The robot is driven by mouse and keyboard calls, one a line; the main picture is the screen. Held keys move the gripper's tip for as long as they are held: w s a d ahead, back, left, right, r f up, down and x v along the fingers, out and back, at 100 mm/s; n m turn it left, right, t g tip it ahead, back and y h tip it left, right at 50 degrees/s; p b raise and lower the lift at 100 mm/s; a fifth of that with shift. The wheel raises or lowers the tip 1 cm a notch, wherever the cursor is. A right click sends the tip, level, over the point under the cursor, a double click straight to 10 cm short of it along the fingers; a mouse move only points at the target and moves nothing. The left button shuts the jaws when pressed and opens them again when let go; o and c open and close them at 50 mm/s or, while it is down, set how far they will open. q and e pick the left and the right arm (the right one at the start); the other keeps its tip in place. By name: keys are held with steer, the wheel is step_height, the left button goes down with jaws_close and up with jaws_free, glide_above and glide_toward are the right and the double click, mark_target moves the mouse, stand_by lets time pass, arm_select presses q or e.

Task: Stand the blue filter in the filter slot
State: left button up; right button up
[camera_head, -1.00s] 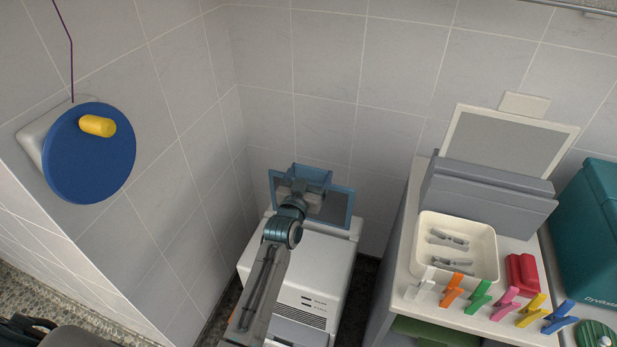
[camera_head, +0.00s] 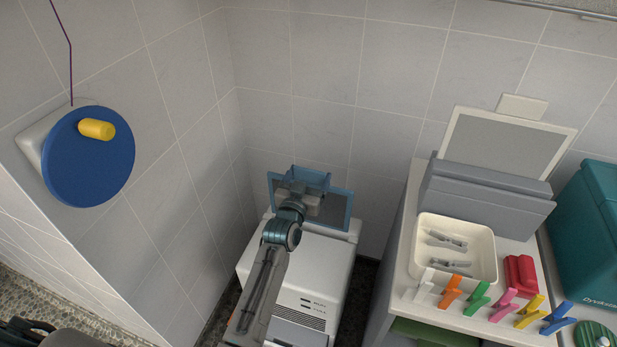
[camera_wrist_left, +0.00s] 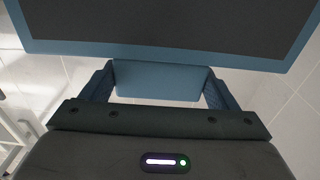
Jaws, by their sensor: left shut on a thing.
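The blue filter (camera_head: 346,210) has a blue frame around a dark grey panel and stands roughly upright above the rear of the white machine (camera_head: 322,265). My left gripper (camera_head: 300,192) is shut on its blue grip tab, and my arm hides part of the frame. In the left wrist view, the tab (camera_wrist_left: 160,80) sits between the two fingers, with the framed panel (camera_wrist_left: 160,49) beyond. The filter's lower edge is at the machine's back top edge; I cannot tell whether it is in a slot. My right gripper is not in view.
Right of the machine, a white counter (camera_head: 402,245) carries a grey holder (camera_head: 490,195) with a white-framed panel (camera_head: 510,140), a cream tray (camera_head: 420,270), a red block (camera_head: 521,275) and several coloured clips. Tiled walls close off the left and back. A blue disc (camera_head: 90,165) hangs left.

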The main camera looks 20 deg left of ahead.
arm_select(q)
steer(key=shift+f+b, duration=1.15)
steer(key=shift+f, duration=0.3)
steer(key=shift+f+b, duration=0.8)
steer(key=shift+f, duration=0.35)
